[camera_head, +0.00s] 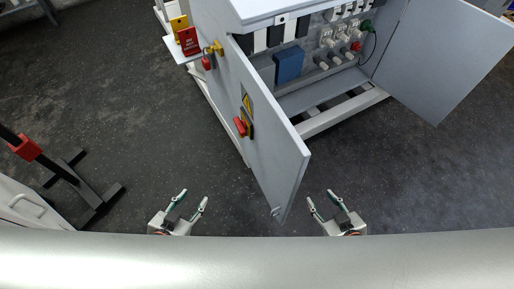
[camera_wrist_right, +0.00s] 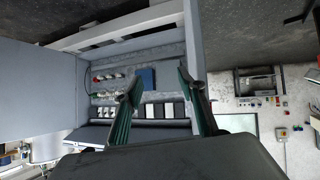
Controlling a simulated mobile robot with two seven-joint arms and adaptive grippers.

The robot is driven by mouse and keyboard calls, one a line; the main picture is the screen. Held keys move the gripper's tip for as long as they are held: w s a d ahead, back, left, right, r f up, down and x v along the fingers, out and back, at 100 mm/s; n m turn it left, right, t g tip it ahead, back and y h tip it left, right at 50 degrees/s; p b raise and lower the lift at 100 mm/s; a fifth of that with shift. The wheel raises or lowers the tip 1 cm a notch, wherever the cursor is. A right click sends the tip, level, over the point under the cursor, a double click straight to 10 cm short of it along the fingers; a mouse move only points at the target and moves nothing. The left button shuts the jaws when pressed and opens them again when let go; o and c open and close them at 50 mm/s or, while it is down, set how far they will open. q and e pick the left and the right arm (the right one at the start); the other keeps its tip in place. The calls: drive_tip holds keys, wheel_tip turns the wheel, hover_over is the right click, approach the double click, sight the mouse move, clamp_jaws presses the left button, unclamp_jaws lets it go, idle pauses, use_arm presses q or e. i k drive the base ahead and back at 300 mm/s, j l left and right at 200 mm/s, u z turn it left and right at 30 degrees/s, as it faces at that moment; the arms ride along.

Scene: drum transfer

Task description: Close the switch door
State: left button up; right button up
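The switch cabinet (camera_head: 300,100) stands open ahead of me, with two grey doors swung outward. The left door (camera_head: 275,150) carries a red and yellow switch and a warning label, and its edge points toward me. The right door (camera_head: 446,62) stands wide open at the right. My left gripper (camera_head: 190,197) is open and empty, left of the left door's near end. My right gripper (camera_head: 322,198) is open and empty, just right of that end. In the right wrist view my right gripper's fingers (camera_wrist_right: 166,88) are spread, with the cabinet interior (camera_wrist_right: 125,85) beyond them.
Inside the cabinet are a blue box (camera_head: 289,65), white knobs and a green connector. Red and yellow tags (camera_head: 188,40) sit on a ledge at the cabinet's left. A black stand with a red clamp (camera_head: 24,147) is at the far left. The dark floor between is clear.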

sight(278, 158)
drive_tip(key=k+l, duration=0.2)
drive_tip(key=l, duration=0.15)
drive_tip(key=k+l+z, duration=0.1)
drive_tip(key=k+l, duration=0.35)
drive_tip(key=l, duration=0.2)
